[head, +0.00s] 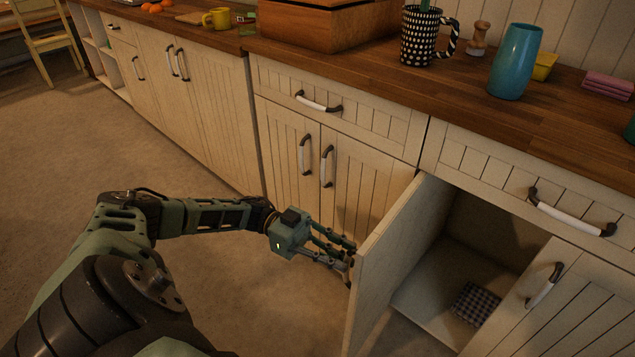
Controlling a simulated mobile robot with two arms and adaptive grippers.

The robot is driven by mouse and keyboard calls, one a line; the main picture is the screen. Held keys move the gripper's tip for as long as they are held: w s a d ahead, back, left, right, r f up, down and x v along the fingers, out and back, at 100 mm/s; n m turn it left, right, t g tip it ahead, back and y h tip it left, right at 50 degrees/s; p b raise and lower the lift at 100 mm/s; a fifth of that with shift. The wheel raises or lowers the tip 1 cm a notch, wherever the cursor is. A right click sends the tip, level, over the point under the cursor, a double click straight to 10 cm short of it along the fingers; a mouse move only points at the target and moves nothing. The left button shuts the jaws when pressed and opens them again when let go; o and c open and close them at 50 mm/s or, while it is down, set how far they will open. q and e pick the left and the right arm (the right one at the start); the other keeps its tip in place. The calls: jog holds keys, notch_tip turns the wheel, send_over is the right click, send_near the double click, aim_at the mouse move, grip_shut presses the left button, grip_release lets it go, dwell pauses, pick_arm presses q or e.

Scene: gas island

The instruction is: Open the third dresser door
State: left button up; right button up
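A cream dresser door (396,262) stands swung open toward me, its inner face showing. Its outer face and any handle there are hidden from this angle. The opened compartment (470,262) shows to its right, with a checkered cloth (474,304) on its floor. My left gripper (346,264) is at the outer side of the open door, with its fingertips close to or touching the edge. The fingers reach toward the door, but I cannot see whether they are closed on a handle. My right gripper is not in view.
A closed door with a handle (544,286) is right of the opening, below a drawer handle (572,214). Closed doors (290,160) stand left. The wooden counter (440,92) holds a blue vase (515,62) and a dotted mug (419,38). The floor (90,140) at left is clear.

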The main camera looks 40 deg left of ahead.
pick_arm(q)
jog(key=s+a, duration=0.1)
jog(key=a, duration=0.8)
jog(key=shift+s+a, duration=0.15)
jog(key=shift+s, duration=0.25)
